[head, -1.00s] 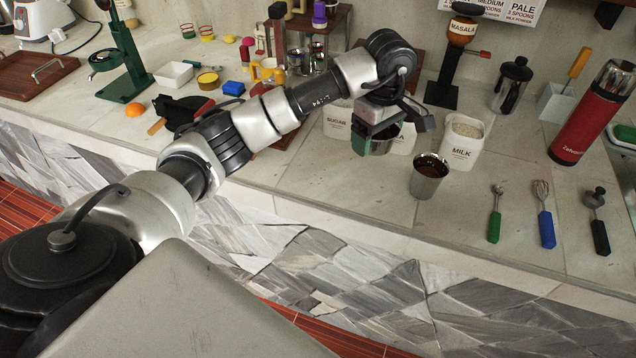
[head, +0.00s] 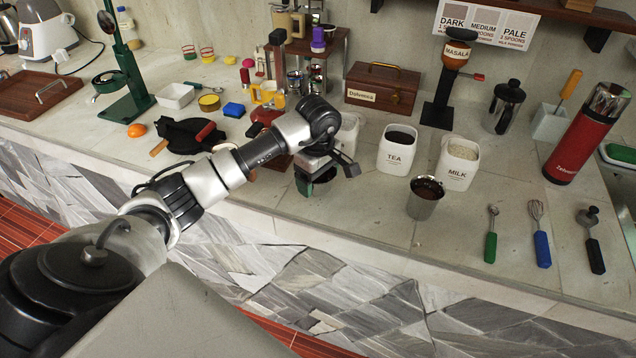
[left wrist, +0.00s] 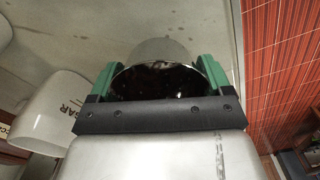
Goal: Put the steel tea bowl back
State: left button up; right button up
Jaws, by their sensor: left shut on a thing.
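My left gripper (head: 325,179) is shut on the steel tea bowl (head: 322,188) near the front edge of the counter. Gripper and arm hide most of the bowl in the head view. In the left wrist view, the bowl (left wrist: 163,48) sits between the green finger pads (left wrist: 158,80), with its shiny dark inside showing. I cannot tell whether its base touches the counter. My right gripper is not in view.
White canisters for sugar (head: 348,132), tea (head: 397,150) and milk (head: 458,164) stand behind and right of the gripper. A steel cup (head: 424,204) with brown contents stands right. A black press (head: 185,136) lies left. Counter between gripper and cup is clear.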

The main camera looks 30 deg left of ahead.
aim_at(318, 187)
pick_arm(q)
notch_tip(318, 187, down, 2)
jog(key=shift+f, duration=0.3)
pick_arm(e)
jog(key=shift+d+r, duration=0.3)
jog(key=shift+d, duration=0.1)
pick_arm(q)
jog(key=shift+f, duration=0.2)
jog(key=o, duration=0.9)
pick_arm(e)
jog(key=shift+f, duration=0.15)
pick_arm(q)
jog(key=shift+r, duration=0.15)
jog(key=shift+r, duration=0.2)
notch_tip(318, 187, up, 12)
jog(key=shift+f+b, duration=0.1)
jog(key=shift+b, duration=0.7)
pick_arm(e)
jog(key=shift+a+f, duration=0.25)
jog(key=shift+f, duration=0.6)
